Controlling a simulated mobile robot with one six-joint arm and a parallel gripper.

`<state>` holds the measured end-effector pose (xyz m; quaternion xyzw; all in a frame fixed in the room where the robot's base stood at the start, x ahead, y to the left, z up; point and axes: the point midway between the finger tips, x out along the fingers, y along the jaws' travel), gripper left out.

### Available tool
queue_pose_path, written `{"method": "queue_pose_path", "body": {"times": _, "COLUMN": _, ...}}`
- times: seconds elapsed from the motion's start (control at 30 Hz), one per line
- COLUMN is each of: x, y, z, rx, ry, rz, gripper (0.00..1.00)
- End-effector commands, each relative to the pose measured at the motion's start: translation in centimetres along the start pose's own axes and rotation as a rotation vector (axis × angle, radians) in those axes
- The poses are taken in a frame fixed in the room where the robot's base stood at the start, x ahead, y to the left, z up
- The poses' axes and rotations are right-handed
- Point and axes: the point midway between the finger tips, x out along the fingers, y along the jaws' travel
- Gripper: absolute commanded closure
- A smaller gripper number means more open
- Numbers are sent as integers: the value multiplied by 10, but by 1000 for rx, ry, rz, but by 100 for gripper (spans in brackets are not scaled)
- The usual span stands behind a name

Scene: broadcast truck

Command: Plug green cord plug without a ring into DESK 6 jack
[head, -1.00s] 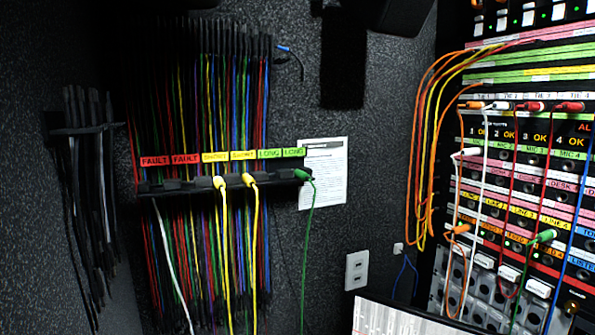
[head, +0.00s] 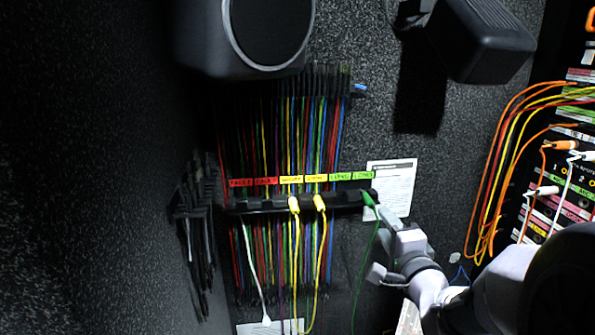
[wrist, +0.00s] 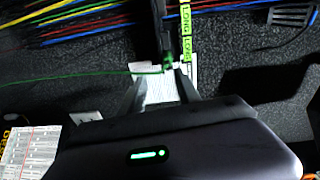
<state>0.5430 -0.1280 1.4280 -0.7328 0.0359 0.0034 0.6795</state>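The green plug (head: 369,198) sits at the right end of the black cord rack, under the green LONG labels, with its green cord (head: 366,265) hanging down. The plug also shows in the wrist view (wrist: 168,62), where its cord runs left. I cannot tell whether it carries a ring. My gripper (head: 382,212) is right beside the plug, at its lower right. In the wrist view its two fingers (wrist: 163,84) stand apart, open, with the plug just beyond and between the tips. Contact cannot be made out. The DESK 6 jack cannot be seen in the frames from now.
The rack (head: 255,206) also holds two yellow plugs (head: 319,203), close left of the green one. Many coloured cords hang behind it. A white notice (head: 395,185) is on the wall behind. The patch panel (head: 575,200), with orange and white plugs, is cut off at right.

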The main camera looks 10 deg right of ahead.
Motion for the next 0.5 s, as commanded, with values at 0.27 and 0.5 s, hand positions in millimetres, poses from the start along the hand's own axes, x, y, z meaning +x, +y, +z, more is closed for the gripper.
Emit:
{"method": "queue_pose_path", "body": {"times": 0.27, "x": 4, "y": -11, "z": 1, "rx": 79, "ry": -44, "rz": -56, "gripper": 61}}
{"method": "queue_pose_path", "body": {"times": 0.5, "x": 6, "y": -12, "z": 1, "rx": 78, "ry": -43, "rz": -55, "gripper": 61}}
